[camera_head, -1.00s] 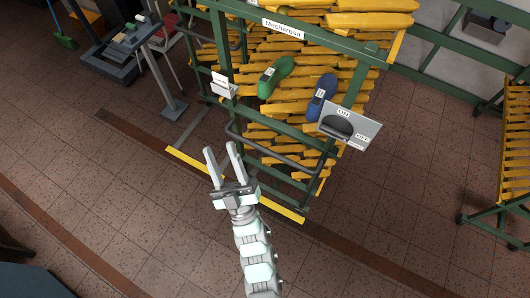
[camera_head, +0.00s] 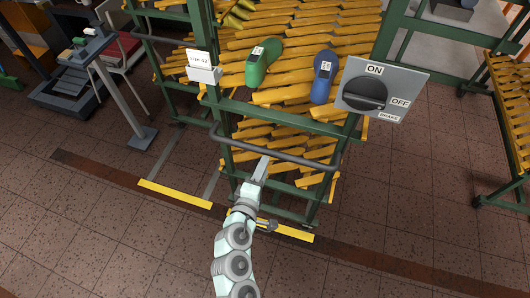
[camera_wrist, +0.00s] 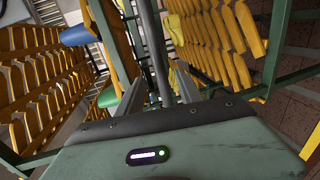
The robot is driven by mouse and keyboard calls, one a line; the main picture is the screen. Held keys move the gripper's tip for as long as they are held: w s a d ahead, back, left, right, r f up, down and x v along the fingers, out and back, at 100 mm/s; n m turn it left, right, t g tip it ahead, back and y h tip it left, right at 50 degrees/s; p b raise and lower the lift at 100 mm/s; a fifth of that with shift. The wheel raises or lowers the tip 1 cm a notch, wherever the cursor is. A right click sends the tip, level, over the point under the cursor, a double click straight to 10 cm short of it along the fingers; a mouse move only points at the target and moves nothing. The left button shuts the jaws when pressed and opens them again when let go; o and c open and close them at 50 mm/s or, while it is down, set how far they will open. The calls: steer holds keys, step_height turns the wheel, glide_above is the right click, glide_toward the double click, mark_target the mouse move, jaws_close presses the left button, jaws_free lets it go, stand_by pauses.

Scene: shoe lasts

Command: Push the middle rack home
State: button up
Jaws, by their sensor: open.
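The middle rack (camera_head: 283,110) is a green frame filled with yellow shoe lasts, with one green last (camera_head: 262,62) and one blue last (camera_head: 323,77) on its upper part. A grey handle bar (camera_head: 290,158) crosses its front. My gripper (camera_head: 262,165) is at this bar, left of its middle, with the arm reaching up from below. In the wrist view my gripper (camera_wrist: 160,88) is open, and a dark bar (camera_wrist: 153,45) runs between its two fingers. I cannot tell whether either finger touches it. The rack's lower front stands close to yellow floor strips (camera_head: 175,193).
A grey brake panel (camera_head: 383,90) with a black knob, marked ON and OFF, is on the rack's right post. A white card holder (camera_head: 203,68) is on the left post. Another rack (camera_head: 510,110) stands right. A stand (camera_head: 120,95) is at left. Front floor is clear.

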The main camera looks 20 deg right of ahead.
steer(key=x, duration=1)
steer(key=shift+w+d+b, duration=0.25)
steer(key=shift+d+b, duration=0.05)
steer(key=shift+b, duration=0.15)
steer(key=shift+c, duration=0.5)
jaws_close()
stand_by(0.4)
